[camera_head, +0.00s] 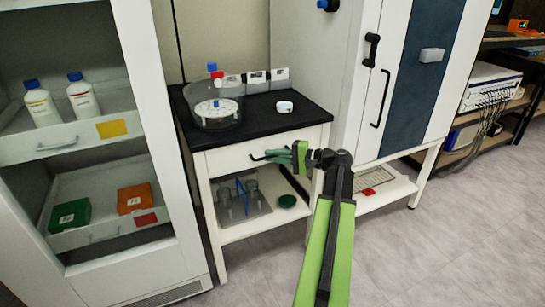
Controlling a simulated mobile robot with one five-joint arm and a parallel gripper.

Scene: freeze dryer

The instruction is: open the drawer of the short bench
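The short bench has a black top (275,121) and white legs. Its white drawer (228,160) is under the top, with a dark bar handle (258,157) on its front. The drawer front looks flush with the bench frame. My gripper (292,156), green with dark joints, is at the right part of the handle, and my green arm reaches up from the bottom of the picture. The fingers overlap the handle in this view. I cannot tell whether they are closed on it.
On the bench top stand a clear round vessel (216,110) and a white roll (284,107). The lower shelf holds glassware. A white cabinet (140,60) with bottles and boxes stands close on the left. A tall dryer (330,60) stands right. Open floor (440,230) lies front right.

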